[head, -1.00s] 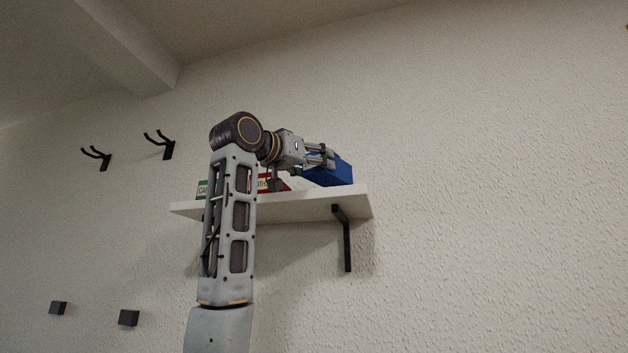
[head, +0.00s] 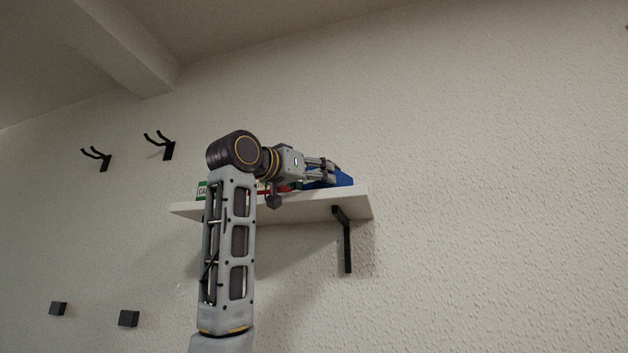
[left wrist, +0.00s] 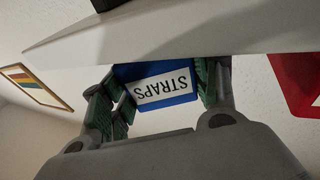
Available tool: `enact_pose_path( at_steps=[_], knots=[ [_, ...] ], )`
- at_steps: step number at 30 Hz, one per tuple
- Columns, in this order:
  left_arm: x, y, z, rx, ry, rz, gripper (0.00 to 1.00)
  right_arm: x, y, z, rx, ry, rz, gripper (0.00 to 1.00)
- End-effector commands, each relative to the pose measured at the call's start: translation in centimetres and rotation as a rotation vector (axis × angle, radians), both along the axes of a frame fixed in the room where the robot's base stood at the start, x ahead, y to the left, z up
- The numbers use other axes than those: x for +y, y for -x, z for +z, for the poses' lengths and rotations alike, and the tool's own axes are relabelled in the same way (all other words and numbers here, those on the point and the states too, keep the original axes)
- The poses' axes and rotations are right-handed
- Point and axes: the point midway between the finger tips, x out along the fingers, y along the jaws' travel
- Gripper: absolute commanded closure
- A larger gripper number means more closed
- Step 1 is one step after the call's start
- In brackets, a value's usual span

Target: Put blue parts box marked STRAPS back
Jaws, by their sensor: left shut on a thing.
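The blue parts box (head: 343,179) is at the right end of the white wall shelf (head: 310,208) in the head view. My right gripper is in neither view.
A green-marked box (head: 201,191) and a red box (head: 285,188) stand on the shelf, partly behind my arm. The red one also shows in the left wrist view (left wrist: 298,80). Black hooks (head: 162,145) are on the wall at left; a black bracket (head: 345,240) is under the shelf.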

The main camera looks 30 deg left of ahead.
Motion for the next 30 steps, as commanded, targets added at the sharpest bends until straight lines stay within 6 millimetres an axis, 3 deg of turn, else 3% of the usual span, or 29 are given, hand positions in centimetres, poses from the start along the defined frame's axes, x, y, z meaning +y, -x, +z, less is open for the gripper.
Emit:
enact_pose_path(
  at_steps=[20, 21, 26, 30],
  knots=[
    [0.01, 0.09, -1.14, -0.002, -0.001, 0.001, 0.62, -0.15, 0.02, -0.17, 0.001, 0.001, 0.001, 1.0],
    [0.02, 0.06, -1.17, -0.001, -0.001, 0.001, 0.37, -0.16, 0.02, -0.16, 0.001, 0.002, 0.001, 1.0],
    [0.02, 0.04, -1.14, 0.0, -0.001, 0.001, 0.18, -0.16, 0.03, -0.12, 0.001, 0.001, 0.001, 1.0],
    [0.03, 0.04, -1.13, 0.0, -0.001, 0.001, 0.18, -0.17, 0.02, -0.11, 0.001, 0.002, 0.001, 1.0]
  ],
)
